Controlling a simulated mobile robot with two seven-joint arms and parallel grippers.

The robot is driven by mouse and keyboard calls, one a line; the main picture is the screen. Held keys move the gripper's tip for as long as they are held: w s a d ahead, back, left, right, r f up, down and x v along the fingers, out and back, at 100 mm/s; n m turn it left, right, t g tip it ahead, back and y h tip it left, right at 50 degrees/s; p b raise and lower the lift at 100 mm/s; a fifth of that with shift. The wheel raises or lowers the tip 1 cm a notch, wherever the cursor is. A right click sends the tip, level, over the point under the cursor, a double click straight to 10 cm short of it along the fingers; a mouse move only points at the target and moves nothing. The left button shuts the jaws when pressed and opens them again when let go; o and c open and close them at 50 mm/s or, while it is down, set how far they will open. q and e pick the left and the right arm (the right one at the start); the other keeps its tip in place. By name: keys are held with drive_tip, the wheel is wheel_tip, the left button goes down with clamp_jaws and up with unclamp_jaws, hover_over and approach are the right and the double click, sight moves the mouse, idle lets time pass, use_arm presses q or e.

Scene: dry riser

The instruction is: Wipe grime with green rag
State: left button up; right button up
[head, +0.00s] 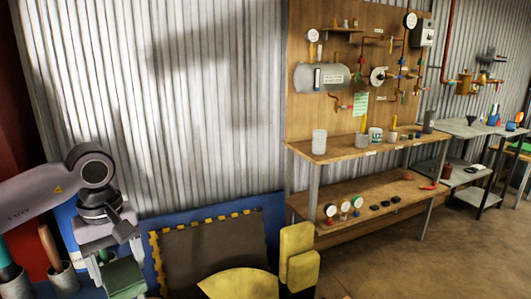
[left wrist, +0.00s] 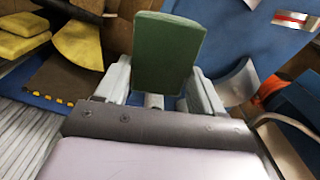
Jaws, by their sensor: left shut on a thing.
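My left gripper (head: 113,263) is at the lower left of the head view, in front of the blue panels. It is shut on the green rag (head: 124,279), a flat block-like piece that points down and away from it. In the left wrist view the green rag (left wrist: 168,52) stands out between the two grey fingers of the gripper (left wrist: 157,88). Dark smudgy patches (head: 188,38) show on the corrugated wall; I cannot tell whether they are grime or shadow. My right gripper is not in view.
A dark mat (head: 205,255) with a yellow-and-black edge lies against blue panels, beside yellow pads (head: 298,255). A wooden workbench (head: 345,152) with gauges, cups and pipework stands to the right. A container with tool handles (head: 62,279) is at lower left. Floor is clear at lower right.

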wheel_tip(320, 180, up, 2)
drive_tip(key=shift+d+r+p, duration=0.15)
drive_tip(key=shift+p, duration=0.9)
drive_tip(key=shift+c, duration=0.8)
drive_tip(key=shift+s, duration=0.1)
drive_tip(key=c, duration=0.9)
use_arm(q)
drive_tip(key=s+d+f+m, duration=0.4)
drive_tip(key=s+d+m, duration=0.1)
drive_tip(key=d+m, duration=0.4)
drive_tip(key=shift+f, duration=0.3)
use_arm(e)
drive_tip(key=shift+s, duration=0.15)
